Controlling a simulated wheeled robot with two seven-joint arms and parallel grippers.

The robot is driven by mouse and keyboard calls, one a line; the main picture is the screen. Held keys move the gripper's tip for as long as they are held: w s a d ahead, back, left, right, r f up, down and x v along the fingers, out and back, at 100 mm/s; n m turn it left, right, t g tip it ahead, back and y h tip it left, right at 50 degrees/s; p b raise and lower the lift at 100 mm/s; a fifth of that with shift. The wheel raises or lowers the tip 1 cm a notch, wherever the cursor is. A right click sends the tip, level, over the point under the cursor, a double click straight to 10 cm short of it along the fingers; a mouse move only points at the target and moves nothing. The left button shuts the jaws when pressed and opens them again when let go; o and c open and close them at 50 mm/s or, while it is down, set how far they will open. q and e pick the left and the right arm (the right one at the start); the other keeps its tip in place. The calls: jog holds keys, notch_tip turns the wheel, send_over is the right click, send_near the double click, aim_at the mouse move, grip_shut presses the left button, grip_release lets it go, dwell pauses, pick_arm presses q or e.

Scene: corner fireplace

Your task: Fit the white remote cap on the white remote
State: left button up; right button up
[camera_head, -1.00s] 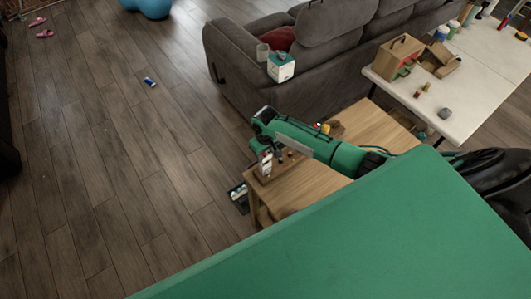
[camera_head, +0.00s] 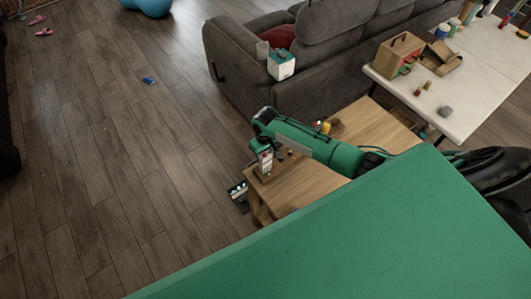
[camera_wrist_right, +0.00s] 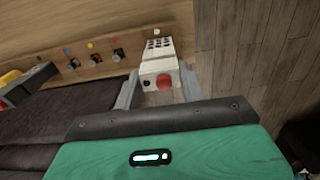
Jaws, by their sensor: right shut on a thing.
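My right gripper (camera_head: 264,170) is over the near left corner of the small wooden table, pointing down. In the right wrist view its two fingers (camera_wrist_right: 158,90) are shut on a white piece (camera_wrist_right: 151,69), which I take for the white remote cap. A round red spot shows at its near end. The white remote (camera_wrist_right: 158,44), with rows of black buttons, lies just beyond it in line. The two look very close; I cannot tell whether they touch or are joined. In the head view the gripper hides most of this. My left gripper is not in view.
The wooden table (camera_head: 305,185) bears several small things beside my right arm. A dark tray (camera_head: 239,193) with white items is on the floor by its left side. A grey sofa (camera_head: 330,85) stands behind, a white table (camera_head: 470,95) at right.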

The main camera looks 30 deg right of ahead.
jog(key=shift+f, duration=0.45)
jog(key=o, duration=1)
jog(key=shift+c, duration=0.2)
notch_tip(320, 180, up, 14)
jog(key=b, duration=0.4)
jog(key=shift+f, duration=0.15)
